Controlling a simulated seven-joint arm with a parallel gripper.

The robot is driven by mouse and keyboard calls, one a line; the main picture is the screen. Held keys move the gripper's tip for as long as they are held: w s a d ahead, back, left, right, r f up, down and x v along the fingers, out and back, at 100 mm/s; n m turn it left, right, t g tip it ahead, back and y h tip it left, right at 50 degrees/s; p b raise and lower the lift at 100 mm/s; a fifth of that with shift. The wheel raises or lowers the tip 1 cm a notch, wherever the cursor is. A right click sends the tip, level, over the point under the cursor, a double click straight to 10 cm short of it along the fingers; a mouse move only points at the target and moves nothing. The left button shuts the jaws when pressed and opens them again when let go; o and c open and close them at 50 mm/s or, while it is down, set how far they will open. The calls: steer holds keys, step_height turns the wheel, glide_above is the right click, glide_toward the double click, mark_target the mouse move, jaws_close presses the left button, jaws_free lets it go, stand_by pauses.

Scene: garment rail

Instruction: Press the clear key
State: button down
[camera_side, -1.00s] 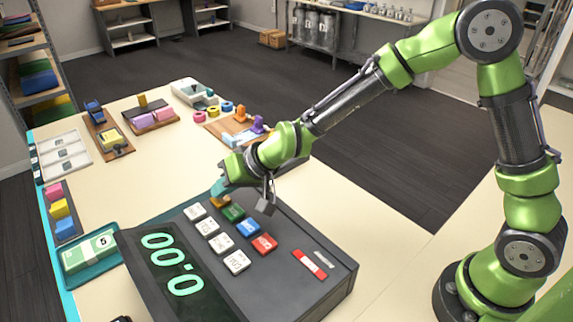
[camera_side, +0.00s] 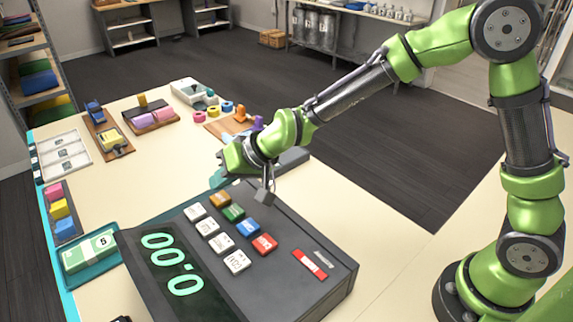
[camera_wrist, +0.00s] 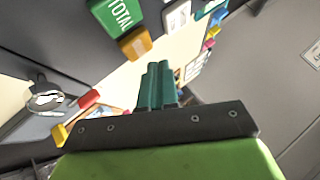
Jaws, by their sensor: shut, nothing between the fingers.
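The dark cash register (camera_side: 290,285) stands at the front of the table, its green display (camera_side: 172,262) showing zeros. Its keys are several white ones (camera_side: 207,227), an orange key (camera_side: 219,199), a green key (camera_side: 233,213), a blue key (camera_side: 248,227) and a red key (camera_side: 264,244). In the wrist view the green key reads TOTAL (camera_wrist: 118,14) and the orange key (camera_wrist: 135,43) is beside it. I cannot read which key is marked clear. My gripper (camera_side: 217,182) is above and just beyond the orange key, apart from it. Its teal fingers (camera_wrist: 158,85) are together and empty.
A teal tray with a banknote stack (camera_side: 90,250) lies left of the register. A red strip (camera_side: 311,262) is on the register's right. Blocks, trays and tape rolls (camera_side: 213,109) stand at the back.

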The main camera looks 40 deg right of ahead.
mark_target(226, 199)
steer(key=shift+r, duration=2.2)
steer(key=shift+s+f, duration=0.2)
steer(key=shift+s+d+f+g, duration=0.15)
steer(key=shift+s+f+g, duration=0.35)
steer(key=shift+s+f, duration=0.25)
steer(key=s+d, duration=0.1)
steer(key=s, duration=0.1)
steer(key=shift+s+d+r+g, duration=0.15)
steer(key=shift+s+d+g, duration=0.15)
steer(key=shift+d, duration=0.05)
steer(key=s+d+r+h, duration=0.1)
steer(key=s+d+r, duration=0.1)
steer(key=s+d, duration=0.4)
steer(key=s+d+r+m+t+h, duration=0.1)
steer(key=s+d+r, duration=0.2)
steer(key=s+d, duration=0.3)
steer(key=s+d+r+m+h, duration=0.1)
steer(key=s+d+r, duration=0.2)
steer(key=s+d, duration=0.4)
steer(key=shift+s+r, duration=0.25)
steer(key=shift+s, duration=0.1)
